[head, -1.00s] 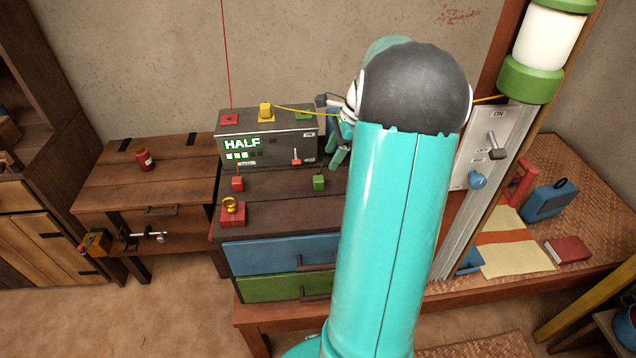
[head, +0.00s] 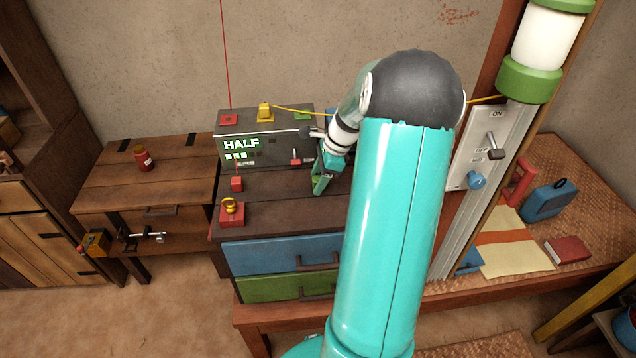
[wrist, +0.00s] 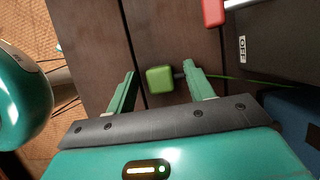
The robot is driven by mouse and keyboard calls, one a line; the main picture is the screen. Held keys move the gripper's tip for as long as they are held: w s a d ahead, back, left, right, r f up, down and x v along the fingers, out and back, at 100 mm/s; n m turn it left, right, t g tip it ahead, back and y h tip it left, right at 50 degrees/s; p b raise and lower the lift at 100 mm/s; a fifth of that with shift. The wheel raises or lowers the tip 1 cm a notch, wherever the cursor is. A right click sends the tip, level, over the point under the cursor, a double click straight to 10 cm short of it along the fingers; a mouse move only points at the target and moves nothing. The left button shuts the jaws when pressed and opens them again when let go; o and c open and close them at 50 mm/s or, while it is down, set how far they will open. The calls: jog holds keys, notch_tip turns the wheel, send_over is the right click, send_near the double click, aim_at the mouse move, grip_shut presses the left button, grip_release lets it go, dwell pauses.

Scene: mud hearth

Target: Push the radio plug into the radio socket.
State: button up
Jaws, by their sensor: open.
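A green plug (wrist: 160,79) lies on the dark cabinet top, with a thin green cable running right in the wrist view. My gripper (wrist: 161,84) is open, its fingers on either side of the plug, with gaps visible. In the head view my gripper (head: 319,188) is low over the cabinet top and hides the green plug. A green socket (head: 303,115) is on top of the grey box (head: 240,127), beside a yellow plug (head: 265,110) seated there and a red socket (head: 228,119). No label shows which is the radio's.
A red plug (head: 236,184) with a red cable stands left on the cabinet top, behind a red block with a yellow ring (head: 231,208). The box has a red-handled lever (head: 295,156); its display reads HALF. A switch panel (head: 487,147) stands right of my arm.

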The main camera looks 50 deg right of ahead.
jog(key=shift+w+a+f, duration=0.1)
jog(key=shift+f, duration=0.15)
jog(key=shift+c, duration=0.4)
jog(key=c, duration=0.9)
jog(key=shift+r, duration=0.4)
notch_tip(320, 180, up, 2)
jog(key=shift+r, duration=0.1)
jog(key=s+a+r, duration=0.1)
jog(key=s+r, duration=0.2)
jog(key=s, duration=0.1)
jog(key=s+r, duration=0.3)
jog(key=s, duration=0.2)
jog(key=s+a+r, duration=0.1)
jog(key=s+r, duration=0.3)
jog(key=shift+s+a, duration=0.3)
jog(key=shift+s, duration=0.1)
